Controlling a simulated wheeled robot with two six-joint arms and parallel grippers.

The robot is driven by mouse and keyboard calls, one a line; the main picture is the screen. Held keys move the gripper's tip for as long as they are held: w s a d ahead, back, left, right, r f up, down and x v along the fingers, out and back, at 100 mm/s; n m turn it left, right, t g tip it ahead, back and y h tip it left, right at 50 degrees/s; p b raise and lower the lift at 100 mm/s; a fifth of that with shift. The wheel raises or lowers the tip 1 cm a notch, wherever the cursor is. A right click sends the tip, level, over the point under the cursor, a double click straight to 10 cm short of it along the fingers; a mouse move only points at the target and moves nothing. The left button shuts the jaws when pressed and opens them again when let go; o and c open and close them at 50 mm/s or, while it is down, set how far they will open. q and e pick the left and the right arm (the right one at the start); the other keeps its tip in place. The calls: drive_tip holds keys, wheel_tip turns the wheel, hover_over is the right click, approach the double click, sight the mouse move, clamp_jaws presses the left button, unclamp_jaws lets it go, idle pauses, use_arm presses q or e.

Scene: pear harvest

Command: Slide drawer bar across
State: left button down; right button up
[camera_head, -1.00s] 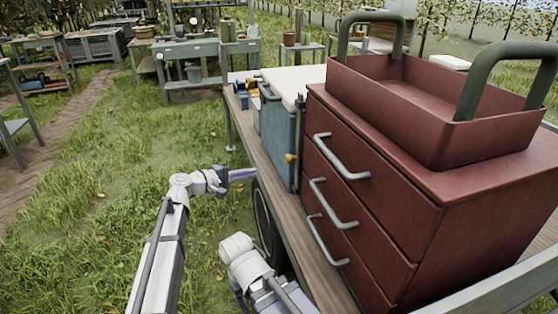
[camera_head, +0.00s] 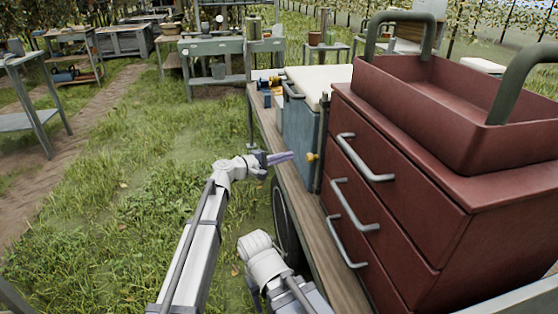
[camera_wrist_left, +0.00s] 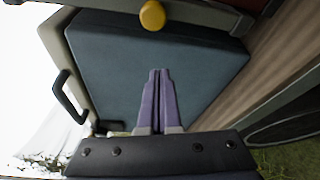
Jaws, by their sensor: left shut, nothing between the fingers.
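A red drawer cabinet (camera_head: 410,215) stands on the wooden cart deck, with three grey bar handles on its front; the top handle (camera_head: 365,160) is the nearest to its upper edge. A yellow knob (camera_head: 312,156) sits at a dark upright strip between the cabinet and a blue-grey box (camera_head: 297,125). In the left wrist view the knob (camera_wrist_left: 152,15) is beyond my fingertips and apart from them. My left gripper (camera_head: 291,155) has purple fingers, shut and empty, pointing toward the knob; the fingers also show in the wrist view (camera_wrist_left: 160,72). My right gripper is out of view.
A red open tray (camera_head: 450,90) with dark green handles stands on the cabinet. The wooden deck edge (camera_head: 310,225) and cart wheel (camera_head: 283,218) lie beside my arms. Grass to the left is open. Workbenches (camera_head: 230,47) stand farther back.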

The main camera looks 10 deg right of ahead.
use_arm(q)
drive_tip(key=x, duration=0.4)
drive_tip(key=shift+d+r, duration=0.1)
drive_tip(key=shift+d, duration=0.35)
drive_tip(key=shift+s+a+r+p, duration=0.1)
drive_tip(key=shift+s+r+p, duration=0.1)
drive_tip(key=shift+s, duration=0.75)
drive_tip(key=shift+s+r+p, duration=0.2)
drive_tip(key=shift+s+r, duration=0.05)
drive_tip(key=shift+s, duration=0.65)
drive_tip(key=s, duration=0.3)
drive_tip(key=shift+s, duration=0.3)
